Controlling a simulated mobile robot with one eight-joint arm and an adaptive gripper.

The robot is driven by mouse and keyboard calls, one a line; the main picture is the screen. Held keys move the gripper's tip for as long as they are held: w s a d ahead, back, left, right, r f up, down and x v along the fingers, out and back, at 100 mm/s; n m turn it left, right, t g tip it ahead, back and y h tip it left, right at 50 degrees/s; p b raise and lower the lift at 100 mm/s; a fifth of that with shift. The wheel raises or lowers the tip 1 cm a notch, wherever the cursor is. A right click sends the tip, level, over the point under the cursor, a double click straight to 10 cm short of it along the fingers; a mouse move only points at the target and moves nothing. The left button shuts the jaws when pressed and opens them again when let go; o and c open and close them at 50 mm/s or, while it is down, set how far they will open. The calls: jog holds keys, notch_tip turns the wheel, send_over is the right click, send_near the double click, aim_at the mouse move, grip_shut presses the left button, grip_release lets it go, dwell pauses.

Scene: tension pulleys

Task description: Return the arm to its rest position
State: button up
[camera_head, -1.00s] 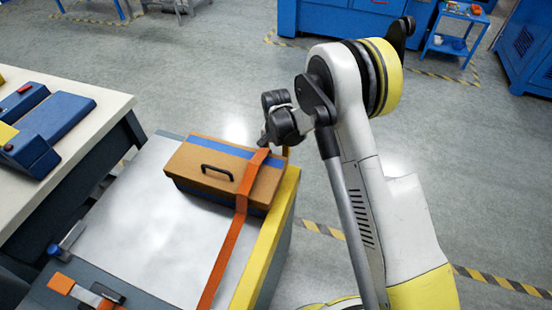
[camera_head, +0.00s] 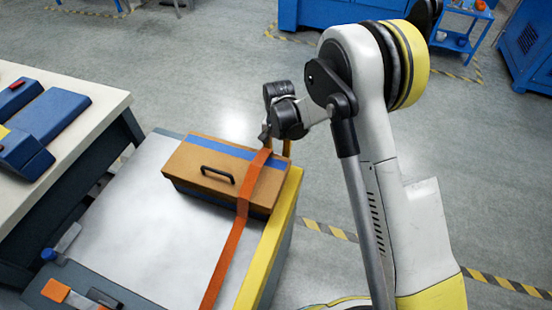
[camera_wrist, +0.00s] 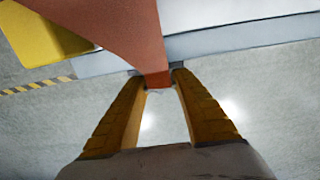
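My gripper (camera_wrist: 158,73) hangs at the far right edge of the brown box, as the camera on my body shows. In the wrist view the strap (camera_wrist: 125,35) tapers down to between the fingertips. Whether the fingertips touch its edges cannot be told. My wrist hides part of the strap's far end.
The brown box (camera_head: 205,160) with a black handle sits on a grey-topped bench (camera_head: 130,230) with a yellow right edge. A white table (camera_head: 85,130) with blue cases stands at left. Blue machines and a blue cart (camera_head: 455,42) stand at the back. Floor to the right is clear.

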notch_tip(320, 180, up, 10)
jog(key=shift+d+r, duration=0.1)
jog(key=shift+r, duration=0.05)
jog(key=s+d+r+n+t, duration=0.1)
jog(key=s+d+r+t, duration=0.1)
jog(key=s+d+r, duration=0.45)
jog(key=s+d+r+n+t, duration=0.1)
jog(key=s+d+r+t, duration=0.2)
jog(key=r, duration=0.7)
jog(key=s+d+r+n+t, duration=0.1)
jog(key=s+d, duration=0.3)
jog(key=s, duration=0.4)
jog(key=s+d+r+n+t, duration=0.1)
jog(key=s+d, duration=0.4)
jog(key=s, duration=0.3)
jog(key=shift+s+r+t, duration=0.2)
jog(key=shift+s+t, duration=0.1)
jog(key=shift+s, duration=0.1)
